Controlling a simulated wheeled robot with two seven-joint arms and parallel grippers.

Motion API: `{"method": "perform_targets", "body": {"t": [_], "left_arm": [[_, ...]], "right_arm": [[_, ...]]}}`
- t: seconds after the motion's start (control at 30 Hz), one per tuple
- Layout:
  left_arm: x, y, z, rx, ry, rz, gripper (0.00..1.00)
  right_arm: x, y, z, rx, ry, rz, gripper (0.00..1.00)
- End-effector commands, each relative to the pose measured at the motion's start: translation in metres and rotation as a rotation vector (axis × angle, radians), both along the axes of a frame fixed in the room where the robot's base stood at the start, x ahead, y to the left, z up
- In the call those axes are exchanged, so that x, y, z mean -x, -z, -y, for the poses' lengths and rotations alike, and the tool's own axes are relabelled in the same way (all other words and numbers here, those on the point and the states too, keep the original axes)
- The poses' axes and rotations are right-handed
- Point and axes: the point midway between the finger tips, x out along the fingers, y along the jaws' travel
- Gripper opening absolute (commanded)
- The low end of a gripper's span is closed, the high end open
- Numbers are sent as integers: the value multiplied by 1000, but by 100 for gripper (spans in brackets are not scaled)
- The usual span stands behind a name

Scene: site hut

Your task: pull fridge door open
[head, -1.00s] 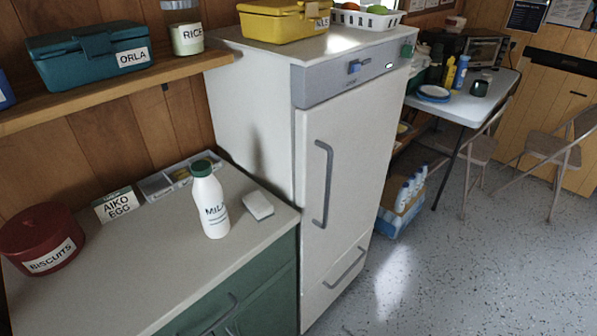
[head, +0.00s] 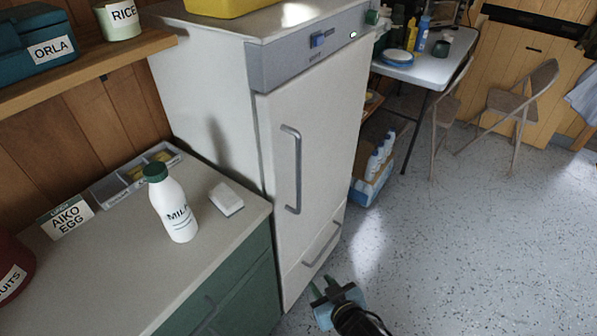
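The white fridge (head: 205,95) stands in the middle of the head view, with a grey panel across its top front. Its door (head: 322,135) looks shut. The door's grey vertical handle (head: 292,170) is on the left side of the door. A second handle (head: 323,246) sits on a lower panel. My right gripper (head: 323,288) is at the bottom of the view, below and right of the door handle and apart from it. Its two fingers look spread, with nothing seen between them. My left gripper is not in view.
A counter (head: 115,255) with a milk bottle (head: 173,205) and a white block (head: 226,199) stands left of the fridge. A box of bottles (head: 372,178) is on the floor to the right, near a table (head: 425,70) and a folding chair (head: 512,105). The floor in front is clear.

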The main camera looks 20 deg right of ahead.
Motion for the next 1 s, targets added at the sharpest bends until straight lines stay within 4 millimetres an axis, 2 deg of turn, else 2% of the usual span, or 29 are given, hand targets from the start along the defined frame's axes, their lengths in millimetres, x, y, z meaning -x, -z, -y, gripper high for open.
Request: {"method": "perform_targets", "body": {"t": [0.03, 0.1, 0.2, 0.3, 0.4, 0.5, 0.67, 1.0], "left_arm": [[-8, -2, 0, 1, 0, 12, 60], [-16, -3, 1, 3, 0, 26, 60], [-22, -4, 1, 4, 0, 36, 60], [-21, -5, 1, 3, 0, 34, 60], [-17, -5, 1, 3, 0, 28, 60], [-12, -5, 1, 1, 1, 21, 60], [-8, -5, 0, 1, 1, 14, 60], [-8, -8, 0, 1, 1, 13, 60]], "right_arm": [[-17, -44, -3, -17, 9, 94, 29], [-32, -96, -5, -40, 22, 206, 29], [-42, -161, -4, -66, 39, 339, 29], [-45, -209, -2, -88, 53, 437, 29], [-44, -238, 0, -101, 62, 496, 29], [-45, -251, 1, -106, 66, 523, 29], [-59, -254, -1, -107, 65, 529, 29], [-121, -254, -5, -105, 65, 528, 29]]}}
